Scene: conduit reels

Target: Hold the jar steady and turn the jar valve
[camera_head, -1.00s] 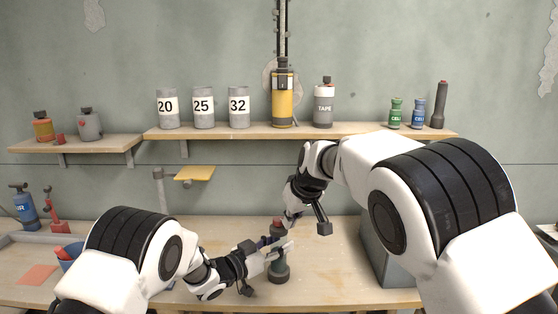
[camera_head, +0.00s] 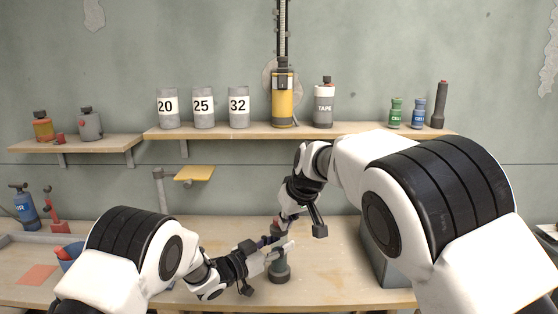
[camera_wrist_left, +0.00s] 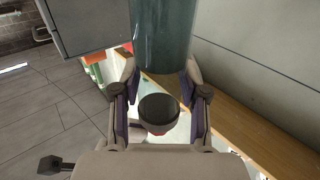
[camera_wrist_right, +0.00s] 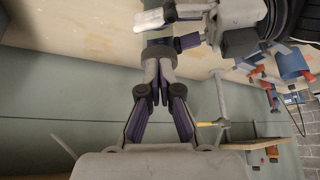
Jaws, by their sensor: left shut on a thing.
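The jar (camera_head: 280,273) is a dark green cylinder with a dark base, upright on the workbench. Its reddish valve (camera_head: 276,221) is at the top, partly hidden by my right gripper. My left gripper (camera_head: 284,251) is shut on the jar from the left. In the left wrist view, the jar's dark body (camera_wrist_left: 165,38) shows at the fingertips. My right gripper (camera_head: 285,218) reaches down to the valve. In the right wrist view its fingers (camera_wrist_right: 158,72) are close together at the jar's top; I cannot tell whether the valve is between them.
A grey box (camera_head: 382,262) stands right of the jar, under my right arm. A blue cup (camera_head: 68,256) and an orange sheet (camera_head: 38,275) are at the bench's left. The shelf (camera_head: 300,130) behind holds labelled canisters and bottles. Bare bench (camera_head: 335,262) lies between jar and box.

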